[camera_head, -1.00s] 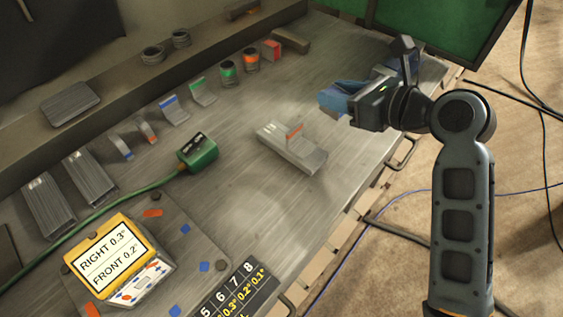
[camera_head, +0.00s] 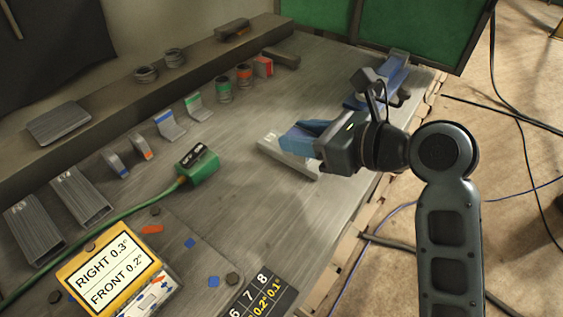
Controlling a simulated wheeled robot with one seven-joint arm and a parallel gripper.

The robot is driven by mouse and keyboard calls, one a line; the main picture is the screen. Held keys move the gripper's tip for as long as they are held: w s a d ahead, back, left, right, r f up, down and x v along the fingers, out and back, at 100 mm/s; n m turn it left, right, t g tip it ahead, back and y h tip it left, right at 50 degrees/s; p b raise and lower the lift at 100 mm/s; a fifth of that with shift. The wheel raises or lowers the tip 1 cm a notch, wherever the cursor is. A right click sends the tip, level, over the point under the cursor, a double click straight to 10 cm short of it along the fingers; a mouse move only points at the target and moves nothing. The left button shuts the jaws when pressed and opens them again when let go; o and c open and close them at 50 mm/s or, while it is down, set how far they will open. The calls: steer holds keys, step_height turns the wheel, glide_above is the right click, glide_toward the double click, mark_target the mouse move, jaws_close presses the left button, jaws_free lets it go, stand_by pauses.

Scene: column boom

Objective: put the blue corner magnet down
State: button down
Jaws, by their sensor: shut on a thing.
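My gripper (camera_head: 305,138) is at the right of the bench, pointing left, shut on the blue corner magnet (camera_head: 296,143). Only blue surfaces show at the jaws, and I cannot tell clearly where the fingers end and the magnet begins. I cannot tell whether the magnet touches that block. Another corner piece with a blue stripe (camera_head: 164,119) stands in the row at the back left.
A green-striped corner piece (camera_head: 195,107), coloured rings (camera_head: 224,91) and a blue block (camera_head: 392,76) stand farther back. A green box (camera_head: 198,163) with a cable and a yellow label box (camera_head: 107,264) lie left. The bench middle (camera_head: 250,215) is clear.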

steer(key=a+f, duration=0.2)
steer(key=a, duration=0.1)
steer(key=shift+s+a+f, duration=0.1)
steer(key=shift+s+a, duration=0.1)
steer(key=shift+a, duration=0.05)
steer(key=shift+f+b, duration=0.3)
steer(key=shift+f, duration=1.65)
steer(key=c, duration=1)
jaws_free()
steer(key=shift+f, duration=0.15)
steer(key=shift+o, duration=0.2)
